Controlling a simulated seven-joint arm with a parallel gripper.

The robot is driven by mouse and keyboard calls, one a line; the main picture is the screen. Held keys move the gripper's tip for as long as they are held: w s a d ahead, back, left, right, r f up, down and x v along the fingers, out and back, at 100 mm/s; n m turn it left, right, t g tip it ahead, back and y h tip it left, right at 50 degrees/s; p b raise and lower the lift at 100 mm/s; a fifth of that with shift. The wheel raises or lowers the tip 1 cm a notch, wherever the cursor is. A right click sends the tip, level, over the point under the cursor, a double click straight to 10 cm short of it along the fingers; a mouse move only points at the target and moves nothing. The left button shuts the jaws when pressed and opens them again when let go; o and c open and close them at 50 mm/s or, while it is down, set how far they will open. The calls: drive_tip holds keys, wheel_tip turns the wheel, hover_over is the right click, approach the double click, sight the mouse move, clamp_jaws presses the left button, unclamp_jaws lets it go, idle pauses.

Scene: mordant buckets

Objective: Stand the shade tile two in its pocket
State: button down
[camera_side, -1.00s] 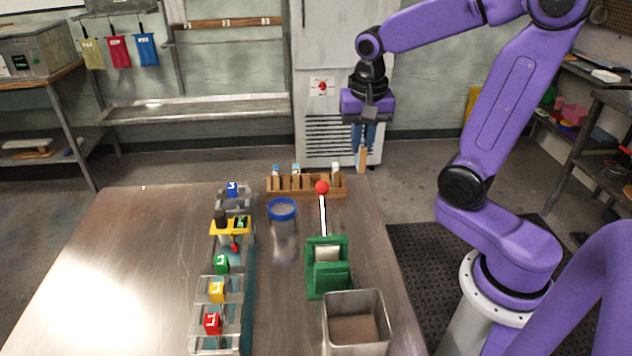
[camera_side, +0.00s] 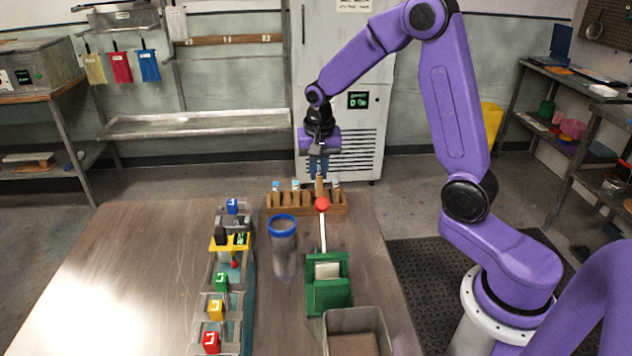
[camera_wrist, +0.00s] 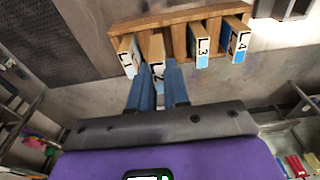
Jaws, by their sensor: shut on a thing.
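My gripper (camera_side: 318,172) is shut on shade tile two (camera_side: 319,186), a thin wooden strip, and holds it upright at the wooden rack (camera_side: 285,204). In the wrist view its end marked L2 (camera_wrist: 157,72) sits between the blue fingers (camera_wrist: 158,92). The tile lines up with the gap between tiles L1 (camera_wrist: 127,62) and L3 (camera_wrist: 203,55); tile L4 (camera_wrist: 239,45) stands at the far side. Its lower end meets the rack's top edge in the side view. I cannot tell how deep it sits in the pocket.
A red-knobbed lever (camera_side: 322,204) on a green press (camera_side: 328,292) stands close in front of the rack. A blue-rimmed clear beaker (camera_side: 283,246) is to its left. A row of coloured numbered blocks (camera_side: 221,281) lies further left; a metal bin (camera_side: 354,322) stands at the front.

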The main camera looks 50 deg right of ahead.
drive_tip(key=shift+w+f, duration=0.3)
drive_tip(key=shift+f, duration=0.1)
drive_tip(key=shift+w+f, duration=0.15)
drive_tip(key=shift+f, duration=1.55)
drive_tip(key=shift+f, duration=0.1)
drive_tip(key=c, duration=1.1)
unclamp_jaws()
